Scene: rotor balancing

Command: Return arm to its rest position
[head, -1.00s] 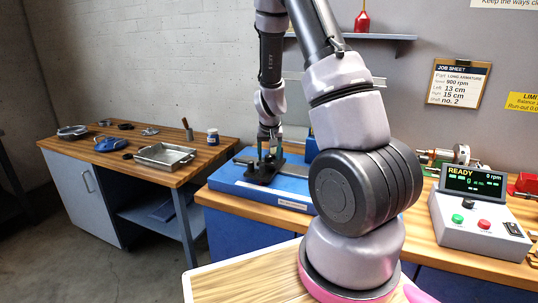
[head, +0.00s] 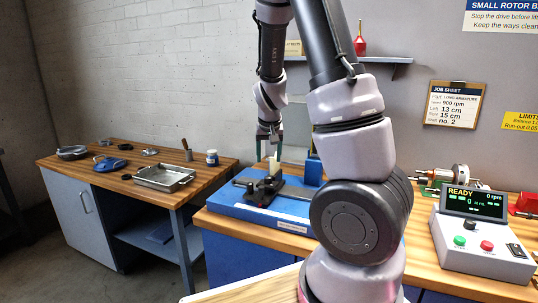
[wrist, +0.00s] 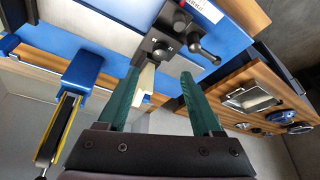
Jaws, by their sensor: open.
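My gripper (head: 268,142) hangs above a black clamp-like fixture (head: 262,190) on a blue base (head: 240,207) on the workbench. A pale upright piece (head: 274,166) stands at the fixture, just below the fingertips. In the wrist view my gripper (wrist: 160,74) has its two green fingers spread apart. The pale piece (wrist: 147,80) shows between them in that view, close to one finger; I cannot tell whether they touch. My arm rises from its base in the middle of the head view and hides part of the bench.
A control box (head: 484,236) reading READY and 0 rpm stands at the right. A shelf (head: 385,61) with a red item is behind my arm. A side table (head: 100,178) at the left holds a metal tray (head: 165,177) and several small parts. Floor between is clear.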

